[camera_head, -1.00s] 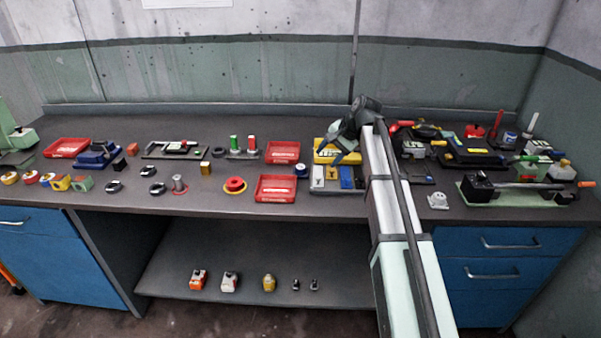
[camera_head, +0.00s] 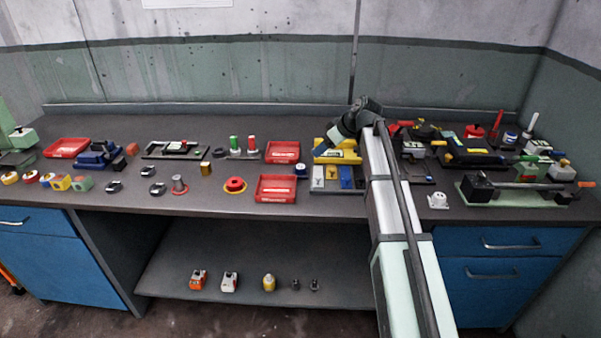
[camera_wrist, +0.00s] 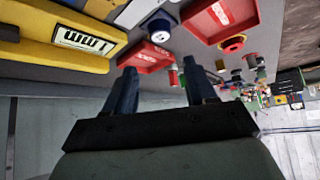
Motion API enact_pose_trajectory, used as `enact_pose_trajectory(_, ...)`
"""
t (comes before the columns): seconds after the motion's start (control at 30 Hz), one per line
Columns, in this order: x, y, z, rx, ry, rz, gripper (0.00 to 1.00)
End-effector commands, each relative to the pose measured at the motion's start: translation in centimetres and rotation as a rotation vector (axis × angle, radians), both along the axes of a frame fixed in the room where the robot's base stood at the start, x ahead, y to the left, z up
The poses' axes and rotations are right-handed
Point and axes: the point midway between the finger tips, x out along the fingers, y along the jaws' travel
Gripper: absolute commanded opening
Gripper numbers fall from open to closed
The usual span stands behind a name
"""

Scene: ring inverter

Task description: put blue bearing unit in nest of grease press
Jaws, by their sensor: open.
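A small round blue part with a pale top (camera_head: 301,170), which looks like the blue bearing unit, stands on the bench between the red trays and the yellow fixture. It also shows in the wrist view (camera_wrist: 158,27), beyond my fingertips. My gripper (camera_wrist: 163,72) is open and empty, its two dark blue fingers apart and not touching the part. In the head view my gripper (camera_head: 332,143) is over the yellow fixture, right of the part and partly covering the fixture. I cannot tell for sure which fixture is the grease press.
The yellow fixture (camera_head: 345,157) has a label and several coloured blocks in front. Two red trays (camera_head: 282,152) (camera_head: 276,189) stand left of it. A red ring part (camera_head: 235,185) lies further left. Crowded fixtures with levers (camera_head: 515,190) fill the right of the bench.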

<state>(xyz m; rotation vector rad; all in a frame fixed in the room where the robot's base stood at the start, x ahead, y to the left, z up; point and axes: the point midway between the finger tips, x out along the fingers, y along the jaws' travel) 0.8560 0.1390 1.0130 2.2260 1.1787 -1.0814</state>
Motion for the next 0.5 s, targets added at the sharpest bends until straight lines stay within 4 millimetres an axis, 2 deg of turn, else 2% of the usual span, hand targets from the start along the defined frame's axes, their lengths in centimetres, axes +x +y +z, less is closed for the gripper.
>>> enact_pose_trajectory(0.13,0.5,0.6,-1.0,-0.006,-0.009,0.015,0.56)
enact_pose_trajectory(0.5,2.6,3.7,-5.6,-0.005,-0.006,0.014,0.56)
